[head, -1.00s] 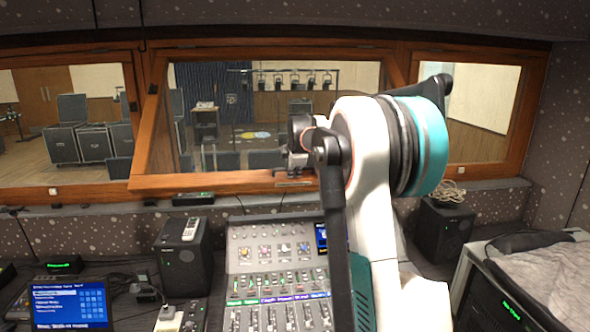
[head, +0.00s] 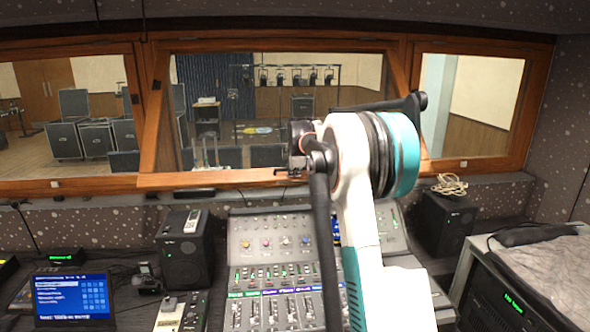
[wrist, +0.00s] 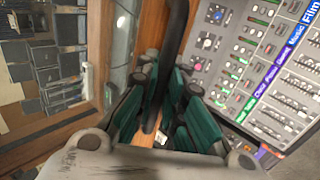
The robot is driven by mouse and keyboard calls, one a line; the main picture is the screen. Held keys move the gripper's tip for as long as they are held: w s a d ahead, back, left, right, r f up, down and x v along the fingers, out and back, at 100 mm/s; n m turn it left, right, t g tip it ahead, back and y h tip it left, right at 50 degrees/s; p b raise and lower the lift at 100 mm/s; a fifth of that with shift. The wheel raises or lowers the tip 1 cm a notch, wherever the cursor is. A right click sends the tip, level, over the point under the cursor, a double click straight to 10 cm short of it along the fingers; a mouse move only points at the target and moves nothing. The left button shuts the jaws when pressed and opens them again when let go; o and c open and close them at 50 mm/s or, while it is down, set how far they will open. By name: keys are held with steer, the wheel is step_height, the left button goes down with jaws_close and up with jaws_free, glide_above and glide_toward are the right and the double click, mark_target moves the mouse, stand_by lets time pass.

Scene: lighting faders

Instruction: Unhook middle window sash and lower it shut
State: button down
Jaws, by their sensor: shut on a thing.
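The middle window sash (head: 215,180) is a wooden frame with glass. It stands tilted out from the window opening, its bottom rail nearer to me than the top. My gripper (head: 296,168) is at the bottom rail, right of its middle. A dark bar crosses between and above the fingers there. My arm covers the right part of the bottom rail. I cannot make out a hook.
A lighting console (head: 275,270) lies below the sash, with a black speaker (head: 184,250) to its left and another (head: 445,228) to its right. A laptop (head: 72,298) stands at the front left. A dark rack (head: 500,295) stands at the right. Fixed side windows flank the sash.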

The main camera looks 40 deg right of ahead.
steer(key=shift+x, duration=2.05)
steer(key=w+r+x, duration=0.1)
steer(key=x, duration=0.7)
steer(key=shift+w+d, duration=0.25)
steer(key=shift+d, duration=0.2)
steer(key=c, duration=1.4)
jaws_free()
steer(key=shift+s, duration=0.1)
